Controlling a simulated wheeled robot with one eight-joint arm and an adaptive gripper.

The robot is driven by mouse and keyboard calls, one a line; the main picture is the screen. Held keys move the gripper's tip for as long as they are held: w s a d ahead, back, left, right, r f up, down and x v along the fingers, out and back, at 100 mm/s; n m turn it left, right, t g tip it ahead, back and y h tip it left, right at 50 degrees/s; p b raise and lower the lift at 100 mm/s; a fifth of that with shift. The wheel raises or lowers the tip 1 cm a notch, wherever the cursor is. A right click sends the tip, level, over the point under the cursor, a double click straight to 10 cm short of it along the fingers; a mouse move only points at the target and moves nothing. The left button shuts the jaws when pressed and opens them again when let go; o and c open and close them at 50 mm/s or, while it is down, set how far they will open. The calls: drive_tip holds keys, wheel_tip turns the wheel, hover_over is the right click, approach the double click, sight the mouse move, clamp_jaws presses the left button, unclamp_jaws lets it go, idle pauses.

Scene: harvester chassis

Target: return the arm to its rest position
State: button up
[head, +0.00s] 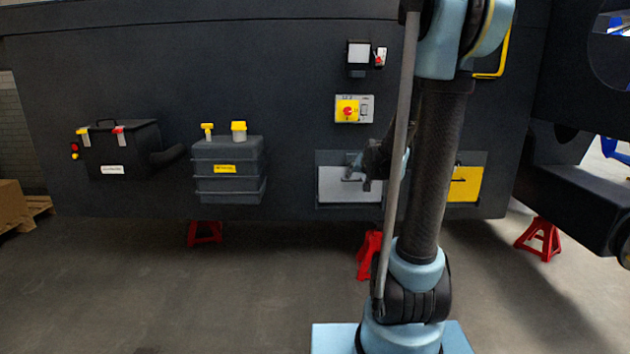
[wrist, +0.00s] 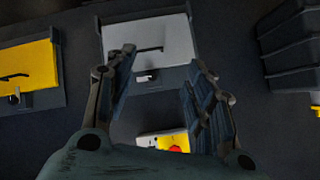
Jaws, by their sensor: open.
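My arm (head: 440,160) rises from its base on the right of the head view and bends at the top. My gripper (wrist: 160,72) is open and empty in the wrist view, with its two fingers spread apart. In the head view my gripper (head: 356,168) shows small beside the arm, in front of the grey panel (head: 345,187). The same grey panel with a dark handle (wrist: 150,38) lies beyond the fingertips in the wrist view. I cannot tell the exact gap between the fingers and the panel.
The dark chassis wall (head: 280,60) fills the background. It carries a yellow panel (head: 465,185), a red-and-yellow switch (head: 348,110), a dark tank (head: 228,175) and a black box (head: 120,150). Red stands (head: 205,232) are under it. The floor (head: 150,300) at front left is clear.

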drive_tip(key=s+d+f+n+g, duration=0.1)
drive_tip(key=s+f+g, duration=0.3)
drive_tip(key=s, duration=1.5)
drive_tip(key=s+d+f+n+g+h, duration=0.1)
drive_tip(key=s+f+n+g, duration=0.2)
drive_tip(key=s, duration=1.7)
drive_tip(key=shift+f+g, duration=0.7)
drive_tip(key=shift+f, duration=0.25)
drive_tip(key=shift+w+f, duration=0.2)
drive_tip(key=shift+w, duration=0.2)
